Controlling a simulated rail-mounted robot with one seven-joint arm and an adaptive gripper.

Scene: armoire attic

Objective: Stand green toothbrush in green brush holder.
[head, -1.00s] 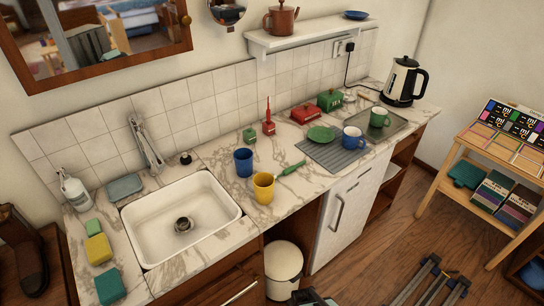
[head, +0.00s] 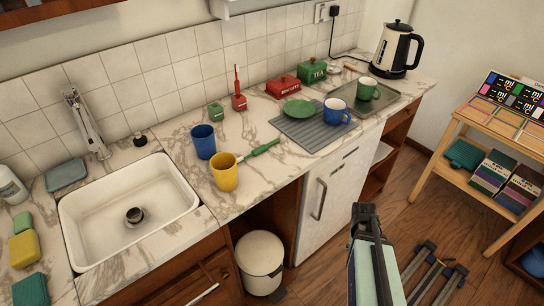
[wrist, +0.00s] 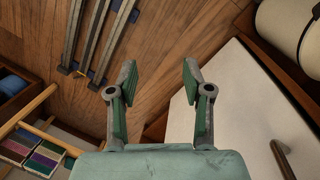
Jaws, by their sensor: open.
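The green toothbrush (head: 262,148) lies flat on the marble counter, its thin end just behind the yellow cup. The green brush holder (head: 215,111) is a small block standing at the back of the counter, behind the blue cup and left of the red holder. No brush is in it. My gripper (wrist: 159,72) is open and empty in the wrist view, over the floor in front of the cabinet. Neither the toothbrush nor the green holder shows in the wrist view. In the head view my arm is at the lower middle, well away from the toothbrush.
The yellow cup (head: 224,172) and blue cup (head: 203,141) stand near the toothbrush. A red holder (head: 239,102) carries an upright red toothbrush. A grey drying mat (head: 300,130) lies to the right, the sink (head: 75,210) to the left. A white bin (head: 259,262) stands below the counter.

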